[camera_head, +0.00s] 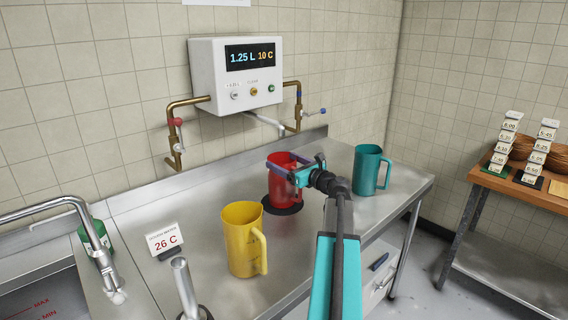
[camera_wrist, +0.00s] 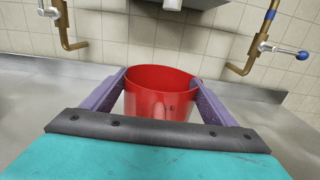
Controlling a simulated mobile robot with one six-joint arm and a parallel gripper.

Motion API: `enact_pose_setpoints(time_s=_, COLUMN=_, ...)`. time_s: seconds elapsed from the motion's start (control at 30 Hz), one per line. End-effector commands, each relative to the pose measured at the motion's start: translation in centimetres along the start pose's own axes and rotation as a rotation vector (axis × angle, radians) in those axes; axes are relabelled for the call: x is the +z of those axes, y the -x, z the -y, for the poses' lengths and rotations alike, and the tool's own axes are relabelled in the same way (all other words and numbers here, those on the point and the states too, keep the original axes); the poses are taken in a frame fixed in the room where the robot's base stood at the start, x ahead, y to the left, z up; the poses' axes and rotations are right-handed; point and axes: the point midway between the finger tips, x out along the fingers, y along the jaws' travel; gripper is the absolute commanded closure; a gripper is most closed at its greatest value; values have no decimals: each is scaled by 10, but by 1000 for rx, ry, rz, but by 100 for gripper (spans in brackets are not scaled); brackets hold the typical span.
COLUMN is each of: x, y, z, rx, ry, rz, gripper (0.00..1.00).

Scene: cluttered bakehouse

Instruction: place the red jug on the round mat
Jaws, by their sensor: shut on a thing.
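The red jug (camera_head: 281,186) stands upright under the wall dispenser, with the black round mat (camera_head: 293,209) showing around its base. I cannot tell whether the jug's bottom touches the mat or hangs just above it. My gripper (camera_head: 285,163) is shut on the jug near its rim, one purple finger on each side. In the wrist view, the jug (camera_wrist: 150,105) sits between the fingers with its open rim up. Most of the mat is hidden by the jug.
A yellow jug (camera_head: 240,238) stands at the front left and a teal jug (camera_head: 368,170) at the right. A temperature sign (camera_head: 165,240) and a sink tap (camera_head: 75,205) are further left. The dispenser (camera_head: 235,75) and its spout are above and behind.

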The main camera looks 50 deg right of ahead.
Motion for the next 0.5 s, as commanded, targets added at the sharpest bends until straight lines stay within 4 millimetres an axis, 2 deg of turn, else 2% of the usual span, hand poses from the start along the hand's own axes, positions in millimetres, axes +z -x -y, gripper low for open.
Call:
enact_pose_setpoints(time_s=0.07, x=-2, y=0, z=0, rx=0, ry=-1, rz=1, gripper=59)
enact_pose_setpoints(time_s=0.1, x=-2, y=0, z=0, rx=0, ry=0, rz=0, gripper=14)
enact_pose_setpoints(time_s=0.17, x=-2, y=0, z=0, rx=0, ry=0, rz=0, gripper=3)
enact_pose_setpoints(time_s=0.5, x=-1, y=0, z=0, rx=0, ry=0, rz=0, gripper=2)
